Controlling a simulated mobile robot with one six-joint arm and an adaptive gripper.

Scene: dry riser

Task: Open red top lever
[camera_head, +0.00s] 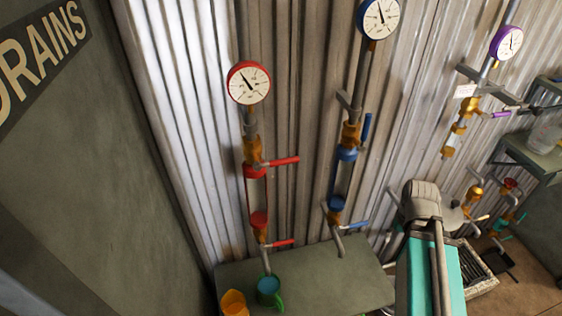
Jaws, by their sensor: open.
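The red top lever (283,161) is on the upper valve of the red-gauge riser, left of centre. It sticks out to the right, roughly level and across the upright pipe. Its valve body (253,150) is brass with a red part below. A red lower lever (282,243) also points right, on the lower valve. The round red gauge (249,83) is above. My grey and teal arm rises at the lower right, clear of the red levers in the picture. I cannot make out my gripper or its fingers.
A blue riser stands to the right, with its top lever (366,128) upright and lower lever (357,225) pointing right. A purple gauge (506,42) is farther right. A green-grey table (335,282) below holds an orange cup (233,303) and teal mug (269,291). A signed panel (95,160) borders the left.

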